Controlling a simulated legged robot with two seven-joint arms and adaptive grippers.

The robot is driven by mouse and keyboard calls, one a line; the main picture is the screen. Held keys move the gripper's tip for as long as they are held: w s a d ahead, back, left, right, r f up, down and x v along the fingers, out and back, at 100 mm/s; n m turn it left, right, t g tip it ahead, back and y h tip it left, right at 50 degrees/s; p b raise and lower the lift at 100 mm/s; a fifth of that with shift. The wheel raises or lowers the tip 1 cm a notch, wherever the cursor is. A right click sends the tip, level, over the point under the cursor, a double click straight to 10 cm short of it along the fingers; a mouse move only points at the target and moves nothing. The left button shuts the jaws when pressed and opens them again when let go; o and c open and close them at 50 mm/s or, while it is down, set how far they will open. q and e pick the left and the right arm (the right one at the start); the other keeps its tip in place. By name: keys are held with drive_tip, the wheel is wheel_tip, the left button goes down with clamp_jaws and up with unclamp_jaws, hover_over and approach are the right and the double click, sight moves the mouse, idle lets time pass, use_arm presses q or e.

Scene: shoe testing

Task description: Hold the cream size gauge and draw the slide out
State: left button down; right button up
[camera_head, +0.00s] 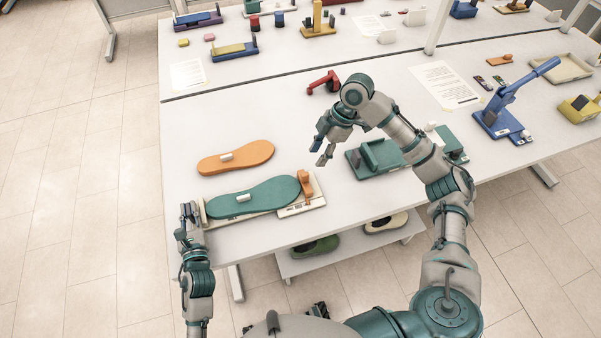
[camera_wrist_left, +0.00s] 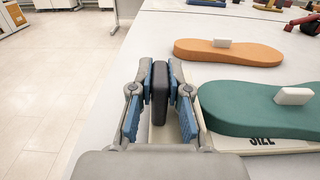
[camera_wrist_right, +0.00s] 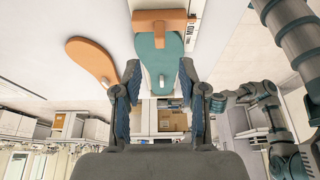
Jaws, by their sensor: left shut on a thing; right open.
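The cream size gauge (camera_head: 230,222) lies at the front left of the table with a green sole (camera_head: 255,198) on it. Its orange slide (camera_head: 305,185) stands at the gauge's right end, close to the sole's tip. The slide also shows in the right wrist view (camera_wrist_right: 160,20). My left gripper (camera_head: 187,215) is at the gauge's left end. In the left wrist view its fingers (camera_wrist_left: 160,92) are shut on a dark upright block (camera_wrist_left: 160,80) at that end. My right gripper (camera_head: 322,148) is open and empty, above the table, up and right of the slide.
An orange sole (camera_head: 235,158) lies behind the gauge. A green fixture (camera_head: 378,157) stands to the right and a red tool (camera_head: 322,82) lies farther back. Soles lie on a shelf (camera_head: 345,245) below the front edge. The table between the slide and green fixture is clear.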

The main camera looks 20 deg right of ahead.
sight(307, 173)
drive_tip(key=x, duration=0.9)
drive_tip(key=shift+a+f, duration=0.15)
drive_tip(key=shift+f, duration=0.2)
clamp_jaws()
